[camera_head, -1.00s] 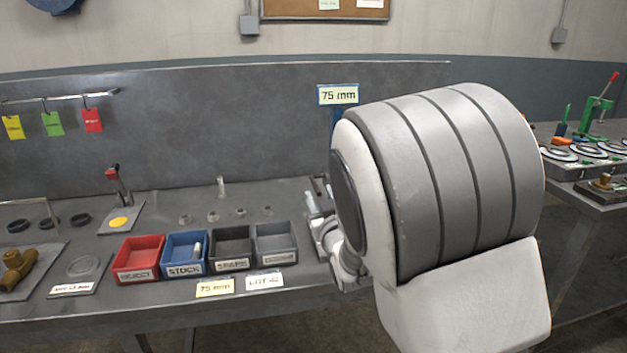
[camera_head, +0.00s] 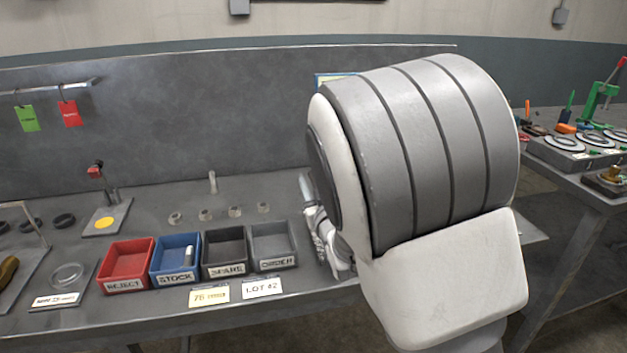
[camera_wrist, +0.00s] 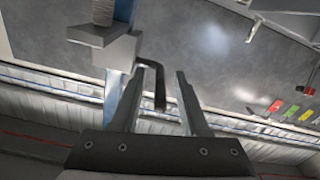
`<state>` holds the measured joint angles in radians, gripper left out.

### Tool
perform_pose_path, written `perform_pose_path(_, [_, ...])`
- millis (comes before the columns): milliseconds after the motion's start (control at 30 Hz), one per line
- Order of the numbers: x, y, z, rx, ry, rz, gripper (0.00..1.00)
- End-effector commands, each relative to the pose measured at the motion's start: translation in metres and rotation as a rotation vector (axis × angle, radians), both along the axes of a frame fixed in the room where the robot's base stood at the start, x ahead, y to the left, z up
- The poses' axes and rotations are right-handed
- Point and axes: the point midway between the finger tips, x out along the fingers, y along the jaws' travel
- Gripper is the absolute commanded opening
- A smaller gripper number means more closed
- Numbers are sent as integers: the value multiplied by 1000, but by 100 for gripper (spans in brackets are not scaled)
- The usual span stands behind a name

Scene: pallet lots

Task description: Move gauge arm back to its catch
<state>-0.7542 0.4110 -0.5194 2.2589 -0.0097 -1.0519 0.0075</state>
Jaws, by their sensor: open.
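In the wrist view my gripper (camera_wrist: 158,74) is open, its two dark fingers apart. A dark bent rod (camera_wrist: 158,88), which looks like the gauge arm, shows between the fingers; I cannot tell whether it touches either one. The rod comes from a grey block (camera_wrist: 105,47) on a blue post (camera_wrist: 124,12), by the left finger. I cannot make out the catch. In the head view my arm hides my fingers and the rod. Only part of a blue-edged sign (camera_head: 335,79) shows behind the arm.
Red (camera_head: 126,266), blue (camera_head: 175,259), dark (camera_head: 225,252) and grey (camera_head: 272,245) bins stand on the bench left of my arm. Several small rings lie behind them. A small stand with a red top (camera_head: 96,172) is further left. Another bench (camera_head: 590,172) is at the right.

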Motion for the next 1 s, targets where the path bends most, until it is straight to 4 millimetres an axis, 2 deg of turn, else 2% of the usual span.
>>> perform_pose_path(267, [0,0,0,0,0,0,45])
perform_pose_path(500, [0,0,0,0,0,0,2])
perform_pose_path(533, [0,0,0,0,0,0,0])
perform_pose_path(1000, [0,0,0,0,0,0,0])
